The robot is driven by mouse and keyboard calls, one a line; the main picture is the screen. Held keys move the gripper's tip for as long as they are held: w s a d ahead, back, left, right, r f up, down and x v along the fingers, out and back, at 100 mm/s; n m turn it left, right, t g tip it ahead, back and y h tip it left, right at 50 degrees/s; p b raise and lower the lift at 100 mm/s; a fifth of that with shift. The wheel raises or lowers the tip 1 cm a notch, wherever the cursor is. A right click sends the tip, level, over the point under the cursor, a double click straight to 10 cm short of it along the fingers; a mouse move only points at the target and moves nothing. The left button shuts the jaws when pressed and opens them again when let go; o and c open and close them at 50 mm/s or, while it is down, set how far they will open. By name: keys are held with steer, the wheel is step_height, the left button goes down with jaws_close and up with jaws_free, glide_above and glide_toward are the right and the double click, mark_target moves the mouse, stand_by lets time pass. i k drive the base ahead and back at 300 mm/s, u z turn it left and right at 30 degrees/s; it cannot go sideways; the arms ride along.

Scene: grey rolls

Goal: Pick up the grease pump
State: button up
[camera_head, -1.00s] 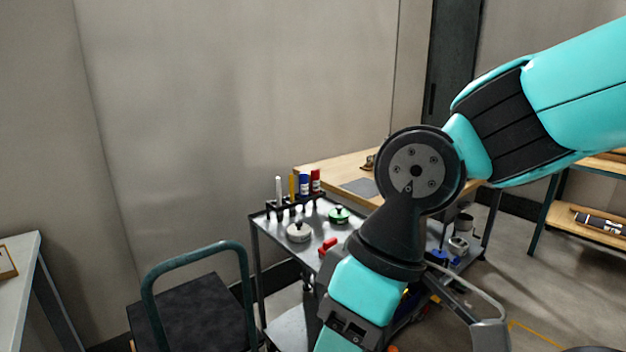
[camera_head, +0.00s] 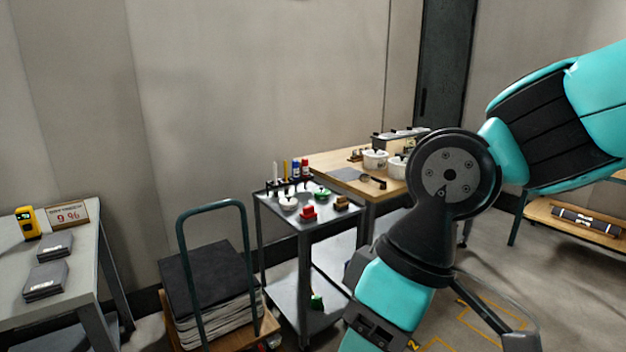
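I cannot pick out the grease pump with certainty. On the top of the grey trolley (camera_head: 312,224) stands a small rack with several upright slim items, among them a blue one (camera_head: 295,168) and a red one (camera_head: 305,169). In front of them lie a pale round-lidded item (camera_head: 288,203), a green one (camera_head: 322,194), a red item (camera_head: 308,213) and a brown block (camera_head: 341,203). A small green item (camera_head: 317,301) is on the lower shelf. My arm fills the right side of the picture. My gripper is out of view.
A wooden workbench (camera_head: 318,158) with white pots (camera_head: 374,160) stands behind the trolley. A hand cart (camera_head: 182,238) with a dark stack is left of it. A grey table (camera_head: 78,258) stands at far left. Open floor lies right of the trolley.

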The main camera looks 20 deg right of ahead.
mark_target(304, 162)
steer(key=z, duration=0.6)
steer(key=i, duration=0.55)
steer(key=z, duration=1.05)
steer(key=i, duration=2.05)
steer(key=u, duration=0.55)
steer(key=i, duration=0.7)
steer(key=u, duration=1.15)
steer(key=i, duration=0.5)
steer(key=u, duration=0.45)
